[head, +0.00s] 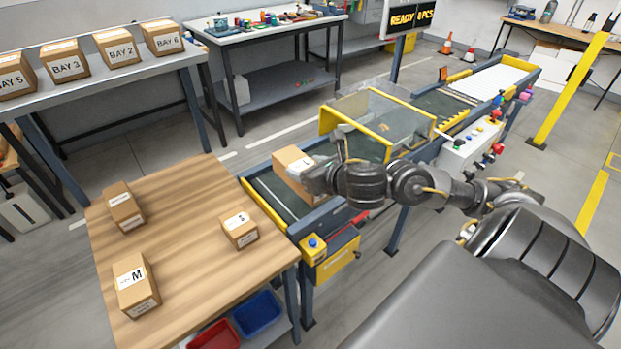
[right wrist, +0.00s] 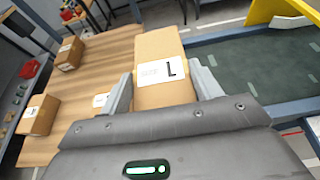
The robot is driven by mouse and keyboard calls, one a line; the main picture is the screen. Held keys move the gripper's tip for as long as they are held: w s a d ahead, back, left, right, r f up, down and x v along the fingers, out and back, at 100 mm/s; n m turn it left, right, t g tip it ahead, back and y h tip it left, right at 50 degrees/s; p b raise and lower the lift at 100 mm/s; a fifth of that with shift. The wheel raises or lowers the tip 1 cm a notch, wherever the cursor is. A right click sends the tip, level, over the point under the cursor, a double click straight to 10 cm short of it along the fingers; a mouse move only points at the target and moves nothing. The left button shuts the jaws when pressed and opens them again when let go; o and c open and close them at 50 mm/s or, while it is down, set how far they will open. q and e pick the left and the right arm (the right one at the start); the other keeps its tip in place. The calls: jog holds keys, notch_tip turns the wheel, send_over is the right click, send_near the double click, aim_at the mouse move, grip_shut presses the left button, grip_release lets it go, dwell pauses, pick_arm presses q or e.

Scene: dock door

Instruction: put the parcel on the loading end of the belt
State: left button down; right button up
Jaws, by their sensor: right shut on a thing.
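My right gripper (head: 312,180) comes in from the right and is shut on a brown cardboard parcel (head: 291,170). In the right wrist view the parcel (right wrist: 160,48) sits between both fingers, with a white label reading L. In the head view it is at the loading end of the dark belt (head: 268,196), next to the wooden table. I cannot tell whether its underside touches the belt. In the right wrist view the belt (right wrist: 245,70) lies to the right of the parcel. The left gripper is not in view.
The wooden table (head: 185,240) holds a parcel marked M (head: 134,284), one marked S (head: 239,230) and another box (head: 123,206). A clear-sided yellow guard (head: 370,120) stands over the belt further on. A yellow control box (head: 335,258) hangs at the near end.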

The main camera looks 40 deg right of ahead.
aim_at(307, 157)
jog(key=shift+a, duration=0.3)
jog(key=w+d+f, duration=0.1)
jog(key=w+d, duration=0.1)
jog(key=w+d+f, duration=0.1)
jog(key=w+d, duration=0.1)
jog(key=w+d+f+p, duration=0.1)
jog(key=w+d, duration=0.1)
jog(key=shift+w+f, duration=0.35)
jog(key=shift+w+d+f+p, duration=0.2)
jog(key=shift+w+d+f, duration=0.4)
jog(key=shift+f, duration=0.85)
jog(key=shift+w+d+f+p, duration=0.25)
jog(key=shift+w+d+f, duration=0.35)
jog(key=shift+f, duration=0.85)
jog(key=shift+w+d+f+p, duration=0.2)
jog(key=shift+w+d+f, duration=0.4)
jog(key=shift+f, duration=0.85)
jog(key=shift+w+a+f, duration=0.1)
jog(key=shift+a+f, duration=0.05)
jog(key=shift+f, duration=0.1)
